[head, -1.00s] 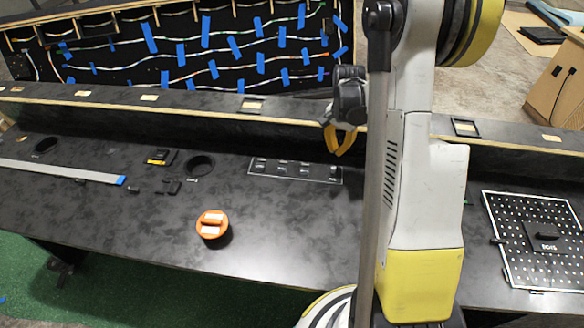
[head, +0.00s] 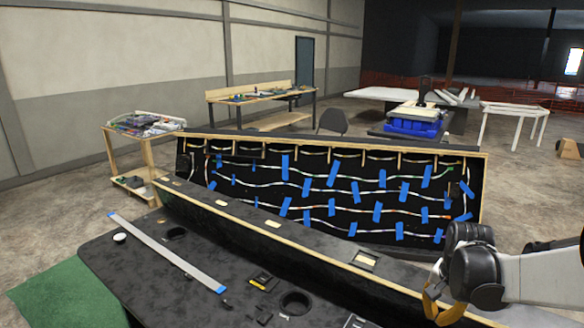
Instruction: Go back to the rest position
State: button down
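My gripper (head: 437,303) is at the lower right of the head view, at the end of my white arm, which comes in from the right edge. Its yellow-brown fingers point down over the near side of the black console (head: 140,272). The dark gripper body partly covers them, so I cannot see whether they are apart or together. I see nothing clearly held in it.
The console's raised back panel (head: 330,236) carries white strips and blue tape. A long grey strip (head: 168,252) and a round hole (head: 296,302) are on its top. Open floor lies between.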

jog(key=s+a+r+n+t, duration=0.2)
jog(key=s+a+r+n, duration=0.3)
jog(key=s+a, duration=0.2)
jog(key=s+a+r+n+t, duration=0.3)
jog(key=s+a+r+n, duration=0.2)
jog(key=a, duration=0.6)
jog(key=shift+s+r+t+y, duration=0.3)
jog(key=shift+s+r, duration=0.2)
jog(key=shift+s, duration=0.6)
jog(key=shift+w, duration=0.15)
